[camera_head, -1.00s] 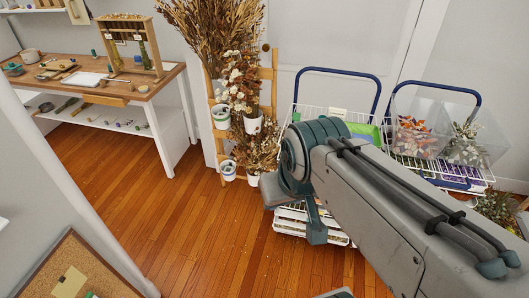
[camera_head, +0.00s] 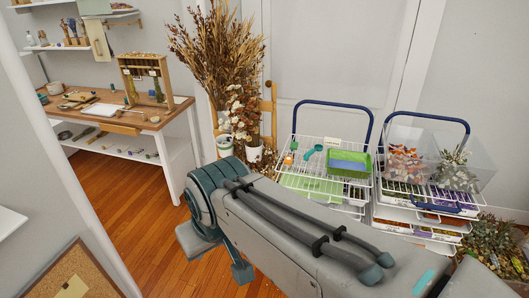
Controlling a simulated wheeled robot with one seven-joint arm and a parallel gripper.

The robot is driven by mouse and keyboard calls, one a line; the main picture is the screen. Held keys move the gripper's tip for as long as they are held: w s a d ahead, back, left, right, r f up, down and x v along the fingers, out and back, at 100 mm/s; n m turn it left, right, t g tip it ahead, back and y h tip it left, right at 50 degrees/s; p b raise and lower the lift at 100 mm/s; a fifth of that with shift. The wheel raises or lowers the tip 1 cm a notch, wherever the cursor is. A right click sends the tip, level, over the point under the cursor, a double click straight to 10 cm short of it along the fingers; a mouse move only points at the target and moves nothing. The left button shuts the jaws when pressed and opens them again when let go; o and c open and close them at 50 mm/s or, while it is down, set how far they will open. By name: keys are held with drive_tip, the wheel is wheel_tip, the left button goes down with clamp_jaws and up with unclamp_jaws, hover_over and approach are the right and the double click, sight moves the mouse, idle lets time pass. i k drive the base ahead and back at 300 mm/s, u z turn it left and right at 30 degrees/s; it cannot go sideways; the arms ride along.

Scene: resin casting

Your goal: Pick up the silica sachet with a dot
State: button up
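I cannot make out a silica sachet with a dot in this view. My own grey and teal arm fills the lower middle and hides the floor and the lower front of the left wire cart. My gripper's fingers do not show.
The left white wire cart (camera_head: 283,172) bears a green tray (camera_head: 350,169), a teal scoop (camera_head: 313,152) and a small orange item (camera_head: 288,159). A second cart (camera_head: 379,184) with clear bins (camera_head: 481,153) stands to its right. A wooden workbench (camera_head: 174,117) is at left, with wooden floor (camera_head: 130,215) before it.

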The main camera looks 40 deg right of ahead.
sight(289, 160)
drive_tip(key=u, duration=0.05)
drive_tip(key=i, duration=1.6)
drive_tip(key=z, duration=0.95)
drive_tip(key=i, duration=0.85)
drive_tip(key=z, duration=1.3)
drive_tip(key=i, duration=0.35)
drive_tip(key=z, duration=0.25)
